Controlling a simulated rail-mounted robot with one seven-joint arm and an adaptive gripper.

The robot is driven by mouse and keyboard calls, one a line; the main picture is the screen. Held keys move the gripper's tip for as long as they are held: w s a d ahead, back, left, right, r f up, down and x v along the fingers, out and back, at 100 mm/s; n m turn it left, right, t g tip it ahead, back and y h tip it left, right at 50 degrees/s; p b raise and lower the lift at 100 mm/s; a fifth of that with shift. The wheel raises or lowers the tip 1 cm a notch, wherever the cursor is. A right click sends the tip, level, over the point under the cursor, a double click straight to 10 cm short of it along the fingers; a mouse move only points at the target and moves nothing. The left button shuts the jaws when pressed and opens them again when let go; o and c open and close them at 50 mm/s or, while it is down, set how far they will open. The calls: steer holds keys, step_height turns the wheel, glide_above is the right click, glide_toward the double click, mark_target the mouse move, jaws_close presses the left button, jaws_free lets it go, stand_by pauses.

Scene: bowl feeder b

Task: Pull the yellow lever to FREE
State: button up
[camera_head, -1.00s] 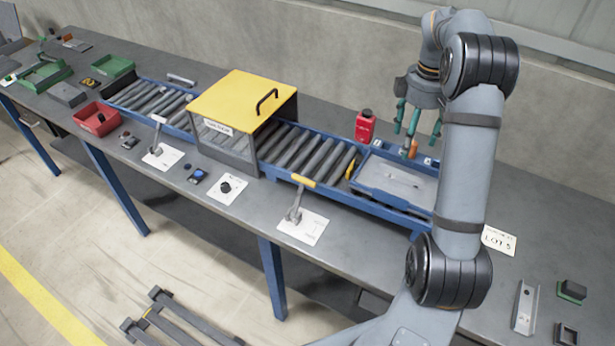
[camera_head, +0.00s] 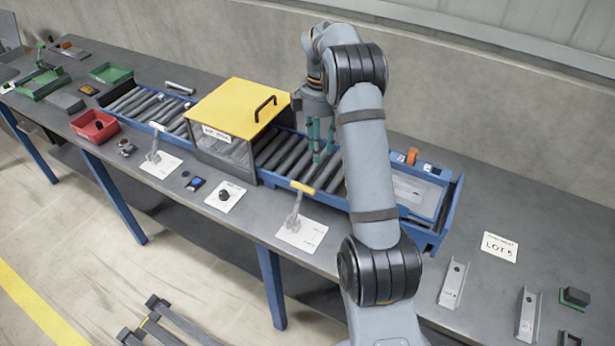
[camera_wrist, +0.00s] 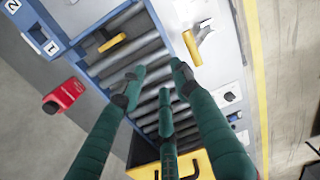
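The yellow-handled lever (camera_head: 302,188) stands on a white plate (camera_head: 312,236) at the table's front edge, before the roller conveyor. The small print on the plate is too small to read. In the wrist view the yellow grip (camera_wrist: 192,48) and its grey arm lie at the upper right, beyond the fingertips. My gripper (camera_head: 319,150) has green fingers spread apart and empty. It is above the conveyor rollers, behind the lever and apart from it. The spread fingers also show in the wrist view (camera_wrist: 160,78).
A yellow-topped box (camera_head: 240,103) covers the conveyor (camera_head: 285,155) left of my gripper. A second lever with a pale grip (camera_head: 155,145) and a black knob (camera_head: 224,195) stand further left. A LOT 5 card (camera_head: 500,246) lies right.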

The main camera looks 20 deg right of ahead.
steer(key=shift+w+a+f+m, duration=0.4)
steer(key=shift+w+f+m, duration=0.15)
steer(key=shift+m, duration=0.45)
steer(key=shift+c, duration=0.6)
steer(key=shift+w+d+f+m, duration=0.15)
steer(key=shift+w+m, duration=0.15)
steer(key=shift+m, duration=0.7)
steer(key=shift+c, duration=0.7)
steer(key=shift+w+d+m, duration=0.15)
steer(key=shift+d+m, duration=0.25)
steer(key=shift+m, duration=0.7)
steer(key=shift+c, duration=0.6)
steer(key=shift+w+d+m, duration=0.1)
steer(key=shift+d+m, duration=0.1)
steer(key=shift+m, duration=0.9)
steer(key=shift+c, duration=0.5)
steer(key=m, duration=0.4)
steer(key=shift+w+a+r+m, duration=0.2)
steer(key=shift+r+m, duration=0.05)
steer(key=shift+m, duration=0.15)
jaws_close()
steer(key=m, duration=0.7)
steer(key=shift+s+a+r+m, duration=0.1)
steer(key=shift+s+a+m, duration=0.15)
steer(key=shift+m, duration=0.05)
steer(key=shift+y, duration=0.3)
